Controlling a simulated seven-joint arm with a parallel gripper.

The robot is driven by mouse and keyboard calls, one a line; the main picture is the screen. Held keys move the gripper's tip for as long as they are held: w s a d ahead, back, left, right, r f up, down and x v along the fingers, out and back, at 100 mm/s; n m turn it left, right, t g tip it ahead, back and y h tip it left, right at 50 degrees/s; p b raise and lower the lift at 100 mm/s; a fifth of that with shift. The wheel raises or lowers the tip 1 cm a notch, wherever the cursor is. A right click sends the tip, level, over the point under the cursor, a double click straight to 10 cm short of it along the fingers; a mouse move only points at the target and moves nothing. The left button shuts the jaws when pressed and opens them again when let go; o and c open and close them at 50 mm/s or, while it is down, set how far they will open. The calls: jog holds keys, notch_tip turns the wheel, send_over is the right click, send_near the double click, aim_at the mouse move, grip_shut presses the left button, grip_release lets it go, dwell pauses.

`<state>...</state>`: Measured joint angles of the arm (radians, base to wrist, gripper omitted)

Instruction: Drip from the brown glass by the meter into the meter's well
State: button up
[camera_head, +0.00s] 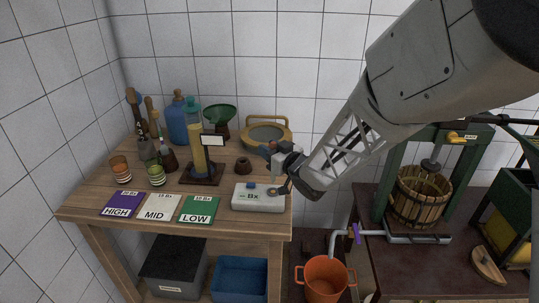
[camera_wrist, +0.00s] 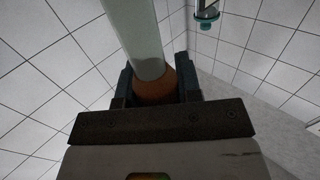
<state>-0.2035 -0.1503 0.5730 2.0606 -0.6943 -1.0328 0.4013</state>
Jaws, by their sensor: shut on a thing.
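The meter (camera_head: 258,204) is a white box marked "Bx" at the bench's front right, with a blue button on top. A round metallic spot (camera_head: 272,192), perhaps its well, lies right of the button. A small dark brown vessel (camera_head: 243,165), perhaps the brown glass, stands just behind the meter. My gripper (camera_head: 270,149) is above and behind the meter, right of that vessel. In the wrist view it is shut on a dropper (camera_wrist: 155,88), a reddish-brown bulb with a pale glass tube. The tube's tip is out of that view, and I cannot make it out in the head view.
HIGH (camera_head: 123,205), MID (camera_head: 157,207) and LOW (camera_head: 200,209) cards lie left of the meter. A tall cylinder (camera_head: 198,150), bottles and a green funnel (camera_head: 222,113) stand behind. A round yellow-rimmed sieve (camera_head: 268,134) is near my gripper. A press (camera_head: 420,195) stands right.

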jog(key=shift+r, duration=1.75)
